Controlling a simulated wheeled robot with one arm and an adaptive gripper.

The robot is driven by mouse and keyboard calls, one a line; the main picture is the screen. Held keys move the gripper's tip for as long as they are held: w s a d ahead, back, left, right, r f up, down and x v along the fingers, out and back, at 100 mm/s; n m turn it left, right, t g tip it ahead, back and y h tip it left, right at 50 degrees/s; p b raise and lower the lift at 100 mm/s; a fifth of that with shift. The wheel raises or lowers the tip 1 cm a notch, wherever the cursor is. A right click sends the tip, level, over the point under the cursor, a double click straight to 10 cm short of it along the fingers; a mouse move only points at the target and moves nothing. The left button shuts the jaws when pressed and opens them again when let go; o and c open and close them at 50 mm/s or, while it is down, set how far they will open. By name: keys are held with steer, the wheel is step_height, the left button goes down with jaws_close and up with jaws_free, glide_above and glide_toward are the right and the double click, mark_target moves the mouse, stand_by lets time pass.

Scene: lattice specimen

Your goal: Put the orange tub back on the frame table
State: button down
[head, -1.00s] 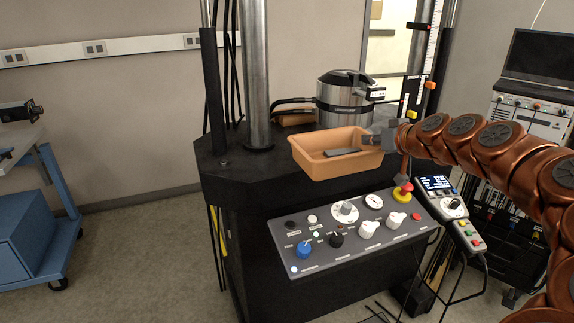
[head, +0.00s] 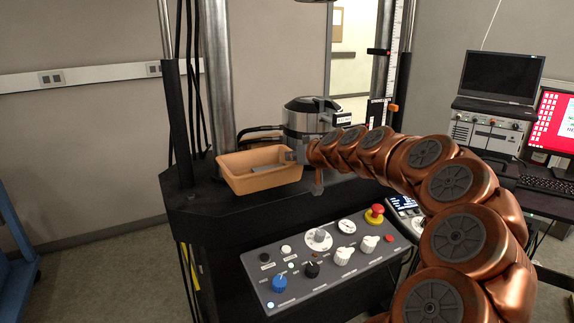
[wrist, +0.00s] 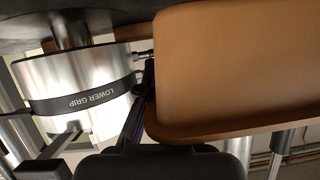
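The orange tub (head: 258,184) is over the black top of the frame table (head: 190,203) in the head view, left of the steel cylinder. A grey item (head: 268,168) shows inside it. My gripper (head: 298,153) is at the tub's right end and appears shut on its rim. In the wrist view the tub (wrist: 240,65) fills the right side, with a dark finger (wrist: 142,100) against its edge. The other finger is hidden. I cannot tell whether the tub's base touches the table top.
A steel cylinder (head: 303,118) labelled LOWER GRIP in the wrist view (wrist: 75,85) stands close behind the gripper. A steel column (head: 216,80) rises behind the tub. A control panel (head: 325,262) with knobs and a red stop button (head: 375,213) slopes at the front.

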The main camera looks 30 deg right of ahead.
steer(key=shift+w+a, duration=0.35)
steer(key=shift+w, duration=0.3)
steer(key=shift+f, duration=1.95)
steer(key=c, duration=1.3)
jaws_free()
steer(key=shift+r, duration=0.2)
steer(key=shift+s, duration=0.15)
steer(key=b+v, duration=0.1)
steer(key=v, duration=1)
steer(key=shift+s+r, duration=0.25)
steer(key=shift+s, duration=0.1)
